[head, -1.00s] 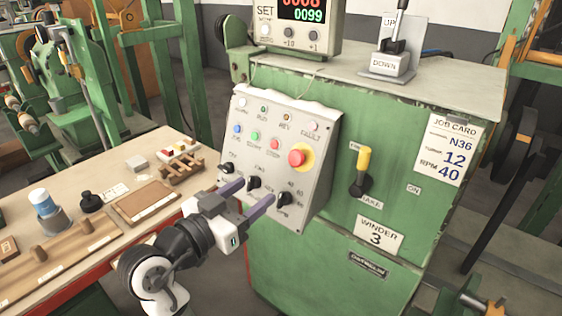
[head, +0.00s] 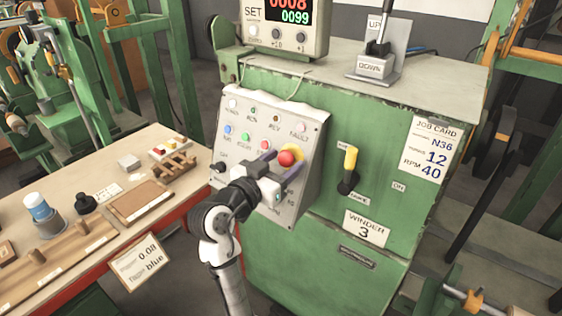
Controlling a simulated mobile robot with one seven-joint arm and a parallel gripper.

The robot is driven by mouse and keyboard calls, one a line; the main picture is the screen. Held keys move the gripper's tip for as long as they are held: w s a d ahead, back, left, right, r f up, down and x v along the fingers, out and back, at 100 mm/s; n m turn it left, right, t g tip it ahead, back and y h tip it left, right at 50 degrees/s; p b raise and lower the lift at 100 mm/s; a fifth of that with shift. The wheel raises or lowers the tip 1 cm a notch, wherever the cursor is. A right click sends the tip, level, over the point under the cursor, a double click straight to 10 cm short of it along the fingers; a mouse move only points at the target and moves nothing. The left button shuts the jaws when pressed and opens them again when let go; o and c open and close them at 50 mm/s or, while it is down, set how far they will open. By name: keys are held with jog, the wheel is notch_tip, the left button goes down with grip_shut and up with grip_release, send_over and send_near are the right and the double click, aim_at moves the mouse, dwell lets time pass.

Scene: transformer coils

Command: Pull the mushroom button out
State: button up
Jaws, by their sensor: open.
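The red mushroom button (head: 287,158) sits on a yellow surround on the right half of the grey control panel (head: 310,140). Panel and button face me on the green winder cabinet. My gripper (head: 279,163) is open, with its two purple-grey fingers pointing at the panel. One finger is at the button's left and the other at its lower right. I cannot tell whether they touch the button. My gripper body hides the panel's lower middle, including most of the knobs there.
Small lamps and buttons (head: 245,138) sit left of the mushroom button. A yellow-handled lever (head: 350,160) stands to the right on the cabinet. The counter box (head: 283,25) is above. A workbench with wooden trays (head: 142,200) stands at the left.

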grip_shut()
jog(key=shift+s+a+r+b, duration=0.15)
jog(key=shift+s+a+b, duration=0.1)
jog(key=shift+s+b, duration=0.05)
grip_release()
jog(key=shift+s+a, duration=0.1)
jog(key=b+v, duration=0.3)
jog(key=v, duration=1.1)
jog(key=shift+r, duration=0.15)
